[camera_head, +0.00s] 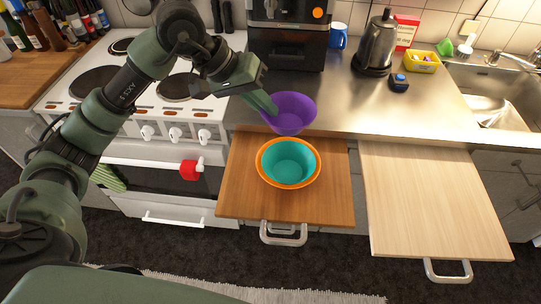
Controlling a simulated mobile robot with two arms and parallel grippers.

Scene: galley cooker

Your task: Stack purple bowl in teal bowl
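The purple bowl (290,118) is in the air at the counter's front edge, upright or nearly so, just behind and above the teal bowl. My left gripper (264,104) is at its left rim and appears shut on it; the fingertips are partly hidden by the bowl. The teal bowl (289,162) sits inside an orange bowl (262,172), whose rim shows all around it. Both rest on the pulled-out brown board. The teal bowl looks empty. My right gripper is not in view.
The brown board (235,195) has free room around the bowls. A paler pulled-out board (430,200) at right is bare. Behind are an air fryer (288,40), a blue mug (338,36), a kettle (376,45) and a yellow box (420,64). The cooker (140,95) is left.

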